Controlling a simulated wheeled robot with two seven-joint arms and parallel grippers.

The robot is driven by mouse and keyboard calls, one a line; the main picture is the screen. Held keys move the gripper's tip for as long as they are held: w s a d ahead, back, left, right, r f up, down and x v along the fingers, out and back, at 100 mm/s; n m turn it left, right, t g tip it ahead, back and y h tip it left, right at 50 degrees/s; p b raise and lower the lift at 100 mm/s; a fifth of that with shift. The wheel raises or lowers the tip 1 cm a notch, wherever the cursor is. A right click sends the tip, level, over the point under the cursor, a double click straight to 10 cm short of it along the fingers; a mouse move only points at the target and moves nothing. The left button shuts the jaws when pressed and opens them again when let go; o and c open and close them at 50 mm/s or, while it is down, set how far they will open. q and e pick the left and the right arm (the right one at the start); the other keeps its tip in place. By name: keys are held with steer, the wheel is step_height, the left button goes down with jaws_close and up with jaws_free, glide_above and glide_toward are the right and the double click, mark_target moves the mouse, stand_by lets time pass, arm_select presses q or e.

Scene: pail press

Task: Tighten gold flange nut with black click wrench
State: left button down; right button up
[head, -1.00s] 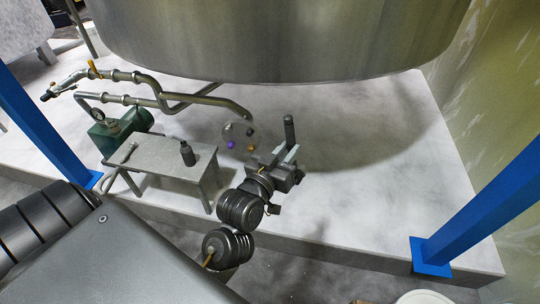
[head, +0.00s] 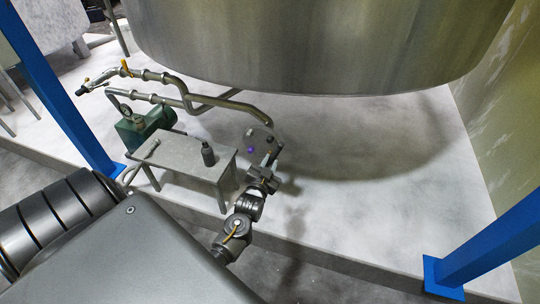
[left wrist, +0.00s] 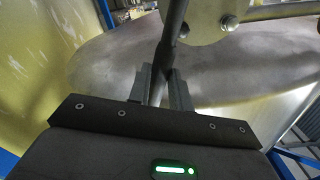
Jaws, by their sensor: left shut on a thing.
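My left gripper (head: 268,172) is shut on the black click wrench (head: 273,155), just in front of the round flange (head: 258,139). In the left wrist view the wrench's dark shaft (left wrist: 172,40) rises from between the two fingers (left wrist: 162,88) and passes close beside the flange plate (left wrist: 205,22). A purple nut (head: 251,150) and a dark nut (head: 270,139) show on the flange. I cannot make out the gold nut; the wrench and gripper cover the lower right of the flange. Whether the wrench touches a nut I cannot tell. My right gripper is not in view.
A grey bench (head: 190,158) left of the flange carries a dark bottle (head: 208,154) and a small tool (head: 152,149). A green pump (head: 150,125) and steel pipes (head: 185,92) stand behind it. A large tank (head: 320,50) hangs above. The floor to the right is clear.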

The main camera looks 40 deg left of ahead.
arm_select(q)
steer(key=b+x, duration=0.1)
steer(key=x, duration=0.3)
steer(key=shift+w+a, duration=0.1)
steer(key=shift+w, duration=0.2)
steer(key=shift+s+r, duration=0.15)
steer(key=shift+r+p, duration=0.1)
steer(key=shift+p, duration=0.3)
stand_by(0.7)
